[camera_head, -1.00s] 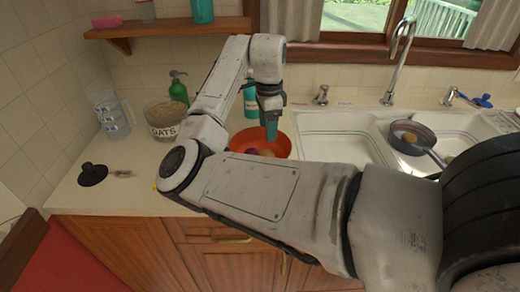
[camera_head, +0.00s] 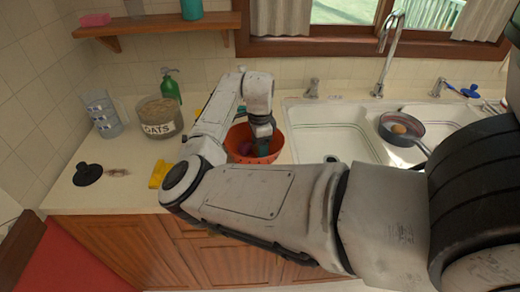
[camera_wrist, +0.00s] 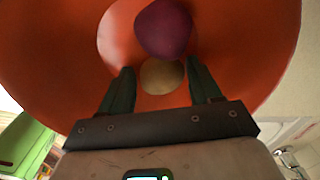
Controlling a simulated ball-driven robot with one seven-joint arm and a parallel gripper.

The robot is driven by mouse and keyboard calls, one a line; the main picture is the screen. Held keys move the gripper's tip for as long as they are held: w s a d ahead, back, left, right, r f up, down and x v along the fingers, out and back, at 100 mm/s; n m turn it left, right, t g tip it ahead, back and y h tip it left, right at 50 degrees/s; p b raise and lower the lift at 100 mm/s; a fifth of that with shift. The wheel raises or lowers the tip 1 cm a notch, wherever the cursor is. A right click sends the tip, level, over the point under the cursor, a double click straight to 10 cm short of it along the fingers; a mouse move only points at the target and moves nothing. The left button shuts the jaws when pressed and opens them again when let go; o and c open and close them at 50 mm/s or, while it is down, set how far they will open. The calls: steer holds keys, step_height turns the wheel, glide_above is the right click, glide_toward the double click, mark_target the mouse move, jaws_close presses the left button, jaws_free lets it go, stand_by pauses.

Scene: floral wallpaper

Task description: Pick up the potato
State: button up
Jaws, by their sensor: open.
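The potato, a tan round thing (camera_wrist: 160,77), lies in the orange bowl. In the wrist view it sits between my gripper's two dark green fingers, partly overlapped by a purple round vegetable (camera_wrist: 163,28). My gripper (camera_wrist: 161,88) is open, with the fingers apart on either side of the potato. I cannot tell whether they touch it. In the head view my gripper (camera_head: 262,147) reaches down inside the orange bowl (camera_head: 276,134), and the potato is hidden there.
The bowl stands on the counter left of the double sink (camera_head: 325,135). A pan (camera_head: 418,133) with a round brownish thing is over the right basin. An oats jar (camera_head: 159,116), green soap bottle (camera_head: 170,84), clear pitcher (camera_head: 102,112) and yellow cloth (camera_head: 158,174) stand or lie to the left.

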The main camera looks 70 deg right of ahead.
steer(key=shift+s+f, duration=0.1)
steer(key=shift+f, duration=0.05)
steer(key=c, duration=0.8)
steer(key=shift+r, duration=0.55)
step_height(320, 180, up, 2)
steer(key=shift+d+r+b, duration=0.1)
steer(key=shift+b, duration=0.5)
steer(key=s+r, duration=0.1)
steer(key=r, duration=0.1)
steer(key=s+a+r, duration=0.1)
steer(key=s, duration=0.1)
steer(key=s+a+r, duration=0.1)
steer(key=r, duration=0.1)
steer(key=shift+s+r+b, duration=0.2)
steer(key=shift+r+b, duration=0.1)
steer(key=s+a+r, duration=0.1)
steer(key=s, duration=0.1)
steer(key=s+a+r, duration=0.1)
steer(key=s, duration=0.2)
steer(key=s+a+r, duration=0.1)
steer(key=s+r, duration=0.1)
steer(key=s, duration=0.1)
steer(key=shift+s+a+r, duration=0.1)
steer(key=shift+s+a, duration=0.05)
steer(key=shift+a, duration=0.2)
